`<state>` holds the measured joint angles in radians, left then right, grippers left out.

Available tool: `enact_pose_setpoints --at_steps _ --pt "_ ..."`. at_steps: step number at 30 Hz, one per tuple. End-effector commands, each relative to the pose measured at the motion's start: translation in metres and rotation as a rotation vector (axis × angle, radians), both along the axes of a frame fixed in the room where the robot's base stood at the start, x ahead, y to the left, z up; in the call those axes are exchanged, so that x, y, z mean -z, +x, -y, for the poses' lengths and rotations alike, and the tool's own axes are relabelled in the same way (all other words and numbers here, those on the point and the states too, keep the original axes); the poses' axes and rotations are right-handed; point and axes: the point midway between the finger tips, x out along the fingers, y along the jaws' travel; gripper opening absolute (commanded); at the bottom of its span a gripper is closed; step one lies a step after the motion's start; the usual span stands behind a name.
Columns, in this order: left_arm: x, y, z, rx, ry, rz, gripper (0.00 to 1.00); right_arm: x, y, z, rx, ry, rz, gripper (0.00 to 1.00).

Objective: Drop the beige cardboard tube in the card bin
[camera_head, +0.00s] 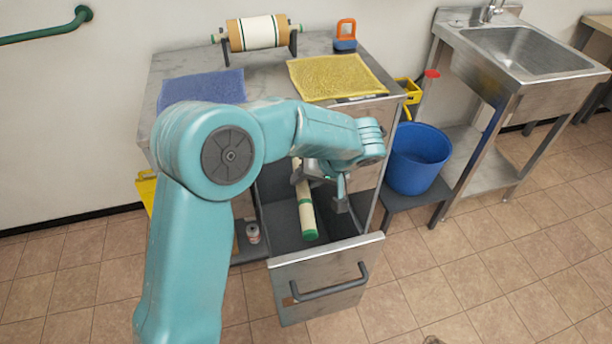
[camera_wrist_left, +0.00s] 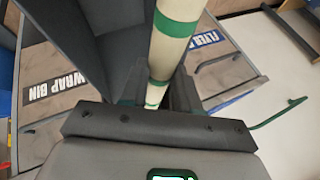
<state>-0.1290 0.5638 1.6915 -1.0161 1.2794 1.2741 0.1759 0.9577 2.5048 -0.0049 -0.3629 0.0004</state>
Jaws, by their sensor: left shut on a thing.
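My left gripper (camera_head: 325,182) is shut on the beige cardboard tube (camera_head: 306,208), a long pale tube with green bands at its end. The tube slants down over the inside of an open grey drawer (camera_head: 330,247), its green end towards the drawer's front panel. I cannot tell whether it touches the drawer floor. The tube also crosses the left wrist view (camera_wrist_left: 174,45), running down between the jaws. No label for the card bin is readable, so I cannot confirm that this drawer is it. My right gripper is not in view.
In the left wrist view one front reads WRAP BIN (camera_wrist_left: 55,89) and another starts FLYER (camera_wrist_left: 205,40). A yellow mat (camera_head: 338,78), a blue mat (camera_head: 200,88) and a paper roll (camera_head: 256,33) are on the counter. A blue bucket (camera_head: 418,160) stands right of the drawer.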

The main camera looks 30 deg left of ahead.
Motion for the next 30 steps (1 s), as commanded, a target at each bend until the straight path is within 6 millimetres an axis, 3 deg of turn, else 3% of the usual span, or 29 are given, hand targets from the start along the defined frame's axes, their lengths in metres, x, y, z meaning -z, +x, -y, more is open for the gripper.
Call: enact_pose_setpoints --at_steps 1,15,27,28,30 --pt "0.014 0.000 0.000 0.000 0.000 0.000 0.00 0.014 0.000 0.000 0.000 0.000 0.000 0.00" --pt "0.072 0.001 0.000 0.000 0.000 0.000 0.00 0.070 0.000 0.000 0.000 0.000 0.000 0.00" --pt "0.077 0.001 0.000 0.000 0.001 0.001 0.00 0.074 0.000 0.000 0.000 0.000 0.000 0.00" --pt "0.077 0.001 0.000 0.000 0.001 0.001 0.34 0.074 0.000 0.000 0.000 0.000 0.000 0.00" --pt "0.077 0.001 0.000 0.000 0.001 0.001 0.57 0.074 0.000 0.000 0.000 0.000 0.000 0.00"
